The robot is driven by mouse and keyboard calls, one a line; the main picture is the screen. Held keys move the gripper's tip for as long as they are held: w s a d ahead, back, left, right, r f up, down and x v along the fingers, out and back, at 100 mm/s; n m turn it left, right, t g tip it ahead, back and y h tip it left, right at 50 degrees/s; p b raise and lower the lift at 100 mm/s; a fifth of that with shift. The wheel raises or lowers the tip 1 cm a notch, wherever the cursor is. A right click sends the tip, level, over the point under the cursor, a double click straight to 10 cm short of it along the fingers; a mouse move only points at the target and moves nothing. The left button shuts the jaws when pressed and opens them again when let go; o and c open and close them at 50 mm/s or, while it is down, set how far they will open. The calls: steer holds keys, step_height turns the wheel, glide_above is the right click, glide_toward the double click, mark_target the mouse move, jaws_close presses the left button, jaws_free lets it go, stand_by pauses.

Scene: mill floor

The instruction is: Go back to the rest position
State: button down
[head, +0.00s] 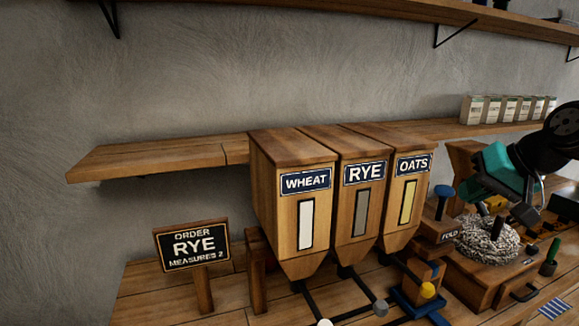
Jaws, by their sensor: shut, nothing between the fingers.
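My gripper (523,212) is at the right edge of the head view, with a teal and black body. Its dark fingers point down beside a speckled grey round millstone (478,246) on a wooden mill block (478,278). The fingers are shut and empty. I cannot tell whether they touch the stone or a dark upright peg near it. My black arm comes in from the right edge and hides part of the wall and bench behind it.
Wheat (284,225), rye (352,228) and oats (402,215) hoppers stand in a row left of the gripper. An order sign (192,247) reads rye, measures 2. Several small packets (505,109) line a shelf.

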steer(key=s+a+f+n+g+b, duration=0.2)
steer(key=s+a+f+n, duration=0.1)
steer(key=s+a, duration=0.35)
steer(key=s+a+f+n+g+b, duration=0.2)
steer(key=s+a+f, duration=0.1)
steer(key=s+a, duration=0.4)
steer(key=s+a+f+n+g+b, duration=0.1)
steer(key=s+a+f+n, duration=0.1)
steer(key=s, duration=0.4)
steer(key=s+a+f+n+g, duration=0.1)
steer(key=s+a+f+n, duration=0.1)
steer(key=s, duration=0.3)
steer(key=shift+s+f+g+h+b, duration=0.3)
steer(key=shift+s+g+b, duration=0.1)
steer(key=shift+a, duration=0.15)
